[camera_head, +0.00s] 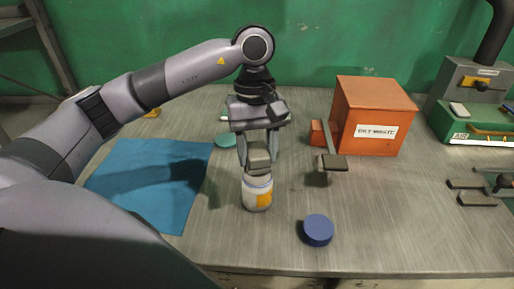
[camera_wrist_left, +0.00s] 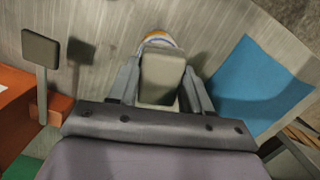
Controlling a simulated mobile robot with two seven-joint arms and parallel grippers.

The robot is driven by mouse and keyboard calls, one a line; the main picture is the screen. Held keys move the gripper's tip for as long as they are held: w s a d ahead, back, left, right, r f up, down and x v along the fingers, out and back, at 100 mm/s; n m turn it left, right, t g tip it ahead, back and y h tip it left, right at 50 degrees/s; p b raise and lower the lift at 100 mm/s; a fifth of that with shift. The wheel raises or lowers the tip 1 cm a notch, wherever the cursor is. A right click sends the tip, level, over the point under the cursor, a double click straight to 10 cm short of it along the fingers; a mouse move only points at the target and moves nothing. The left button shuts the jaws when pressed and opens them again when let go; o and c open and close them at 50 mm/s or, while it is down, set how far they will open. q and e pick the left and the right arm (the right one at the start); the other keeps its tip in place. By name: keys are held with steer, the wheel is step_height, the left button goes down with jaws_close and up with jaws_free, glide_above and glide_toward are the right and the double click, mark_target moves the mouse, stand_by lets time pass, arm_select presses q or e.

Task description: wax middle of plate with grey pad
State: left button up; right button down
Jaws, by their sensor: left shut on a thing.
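My left gripper (camera_head: 258,163) comes down from above and is shut on a grey pad (camera_head: 259,155). The pad is a small block between the two fingers; it also shows in the left wrist view (camera_wrist_left: 162,76). Right below the pad stands a white can (camera_head: 257,195) with an orange label. The can's rim shows past the pad in the left wrist view (camera_wrist_left: 158,38). The pad hides the can's opening, and I cannot tell whether they touch. The bare brushed-metal surface (camera_head: 385,225) spreads around the can; no separate plate stands out. My right gripper is not in view.
A blue cloth (camera_head: 155,185) lies at the left. A dark blue round lid (camera_head: 318,230) lies near the front edge. A teal disc (camera_head: 225,141) lies behind. Grey metal parts (camera_head: 478,198) sit at the right edge.

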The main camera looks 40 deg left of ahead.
mark_target(258, 153)
arm_select(q)
steer(key=shift+f+b, duration=0.6)
steer(key=shift+b, duration=0.1)
stand_by(1.8)
steer(key=shift+r, duration=0.1)
steer(key=shift+r+p, duration=2.2)
steer(key=shift+r, duration=1.35)
